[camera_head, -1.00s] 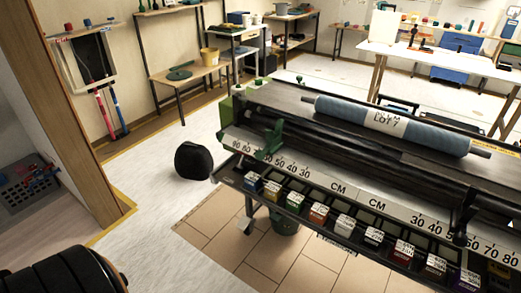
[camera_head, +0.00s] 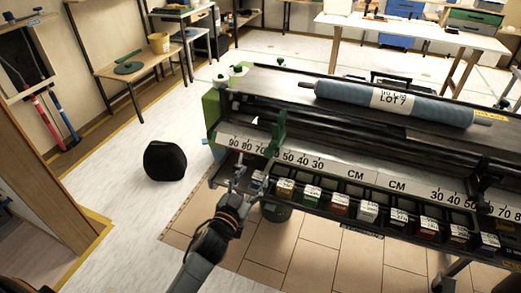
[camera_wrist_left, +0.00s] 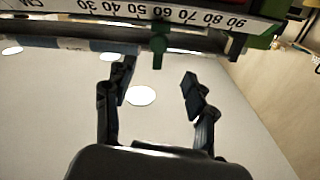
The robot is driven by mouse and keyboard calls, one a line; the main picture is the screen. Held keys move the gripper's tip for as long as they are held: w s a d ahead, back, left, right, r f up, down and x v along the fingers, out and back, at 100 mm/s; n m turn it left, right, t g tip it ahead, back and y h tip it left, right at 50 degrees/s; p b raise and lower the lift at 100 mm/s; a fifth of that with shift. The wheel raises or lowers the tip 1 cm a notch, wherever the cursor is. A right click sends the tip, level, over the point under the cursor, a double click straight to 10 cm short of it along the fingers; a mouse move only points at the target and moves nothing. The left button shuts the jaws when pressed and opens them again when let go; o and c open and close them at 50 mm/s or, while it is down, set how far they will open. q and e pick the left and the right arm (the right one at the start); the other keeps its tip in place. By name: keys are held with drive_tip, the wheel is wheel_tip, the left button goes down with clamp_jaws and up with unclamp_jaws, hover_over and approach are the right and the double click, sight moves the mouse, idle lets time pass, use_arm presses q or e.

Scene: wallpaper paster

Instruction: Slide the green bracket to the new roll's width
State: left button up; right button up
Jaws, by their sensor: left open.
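The green bracket (camera_head: 279,135) stands upright on the machine's front rail, over the left centimetre scale (camera_head: 330,170) between the visible 70 and 50. In the left wrist view the bracket (camera_wrist_left: 158,45) hangs at the scale's edge near 60. My left gripper (camera_head: 241,180) is below and left of the bracket in the head view, at the front tray. In the wrist view the open gripper (camera_wrist_left: 158,84) has its fingers on either side of the bracket's line, apart from it, with nothing between them. The blue roll (camera_head: 345,92), labelled LOT 7, lies on top of the machine.
A front tray holds several small labelled coloured boxes (camera_head: 340,206) just right of my gripper. A black rounded object (camera_head: 165,161) sits on the floor at left. A dark green bin (camera_head: 276,211) stands under the machine.

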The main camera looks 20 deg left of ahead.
sight(268, 155)
use_arm(q)
drive_tip(key=w, duration=0.7)
drive_tip(key=w+d, duration=0.1)
drive_tip(key=w, duration=0.3)
drive_tip(key=shift+w, duration=0.2)
drive_tip(key=shift+w+d+f, duration=0.1)
drive_tip(key=shift+w, duration=0.7)
use_arm(e)
drive_tip(key=shift+a, duration=0.2)
use_arm(q)
drive_tip(key=c, duration=1.1)
clamp_jaws()
use_arm(e)
drive_tip(key=shift+d, duration=0.45)
